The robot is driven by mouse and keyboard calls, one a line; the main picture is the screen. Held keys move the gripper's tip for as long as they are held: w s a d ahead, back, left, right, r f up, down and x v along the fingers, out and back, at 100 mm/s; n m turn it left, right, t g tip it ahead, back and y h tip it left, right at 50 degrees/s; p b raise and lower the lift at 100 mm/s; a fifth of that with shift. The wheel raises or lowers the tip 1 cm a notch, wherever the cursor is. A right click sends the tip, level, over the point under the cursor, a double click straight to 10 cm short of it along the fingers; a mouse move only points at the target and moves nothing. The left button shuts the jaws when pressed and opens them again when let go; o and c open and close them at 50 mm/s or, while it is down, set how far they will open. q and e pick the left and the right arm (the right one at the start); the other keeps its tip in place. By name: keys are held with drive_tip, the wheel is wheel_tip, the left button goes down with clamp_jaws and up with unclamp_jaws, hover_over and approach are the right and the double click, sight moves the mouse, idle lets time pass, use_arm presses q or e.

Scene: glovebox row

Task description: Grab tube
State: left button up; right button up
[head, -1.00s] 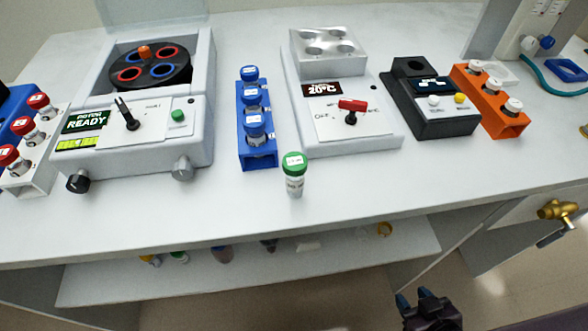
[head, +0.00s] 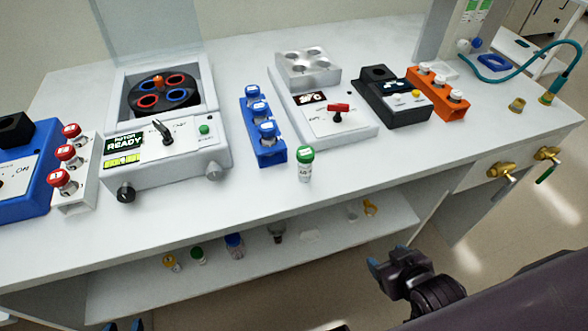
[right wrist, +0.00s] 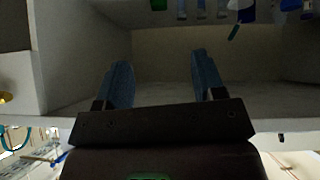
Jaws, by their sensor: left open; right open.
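A tube with a green cap and white label (head: 305,165) stands upright on the bench top near its front edge, just right of the blue rack (head: 268,158). That rack holds several blue-capped tubes (head: 266,130). My right gripper (head: 386,259) is open in front of the bench, below and right of the green-capped tube, and apart from it. In the right wrist view its two blue fingers (right wrist: 163,82) are spread with nothing between them. Only the blue fingertips of my left gripper (head: 122,326) show at the bottom left edge, far below the bench top.
A centrifuge (head: 215,160) with its lid up stands left of the blue rack. A white rack of red-capped tubes (head: 88,185) is further left. A heating block (head: 355,130), black device (head: 405,112) and orange rack (head: 450,108) stand right. A lower shelf (head: 330,245) holds small bottles.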

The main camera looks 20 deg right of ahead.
drive_tip(key=s+a+r+n+g+p, duration=0.1)
drive_tip(key=a+r+n+g+p, duration=0.1)
drive_tip(key=r+p, duration=0.55)
drive_tip(key=s+a+r+n+g+p, duration=0.1)
drive_tip(key=r+n+p, duration=0.25)
drive_tip(key=r, duration=0.75)
drive_tip(key=n+t+p, duration=0.2)
drive_tip(key=n+t, duration=0.6)
drive_tip(key=n, duration=2.1)
approach(308, 162)
drive_tip(key=shift+m+h, duration=0.25)
drive_tip(key=shift+h, duration=0.15)
drive_tip(key=w, duration=0.3)
drive_tip(key=w+f, duration=0.1)
drive_tip(key=shift+w+a, duration=0.4)
drive_tip(key=shift+g, duration=0.3)
drive_tip(key=x, duration=0.4)
drive_tip(key=shift+d+f, duration=0.3)
drive_tip(key=shift+w+f, duration=0.25)
drive_tip(key=shift+w, duration=0.25)
use_arm(q)
wheel_tip(308, 162, up, 11)
drive_tip(key=s, duration=0.2)
drive_tip(key=shift+s+a+r, duration=0.15)
drive_tip(key=shift+s+a, duration=0.05)
drive_tip(key=shift+a, duration=0.25)
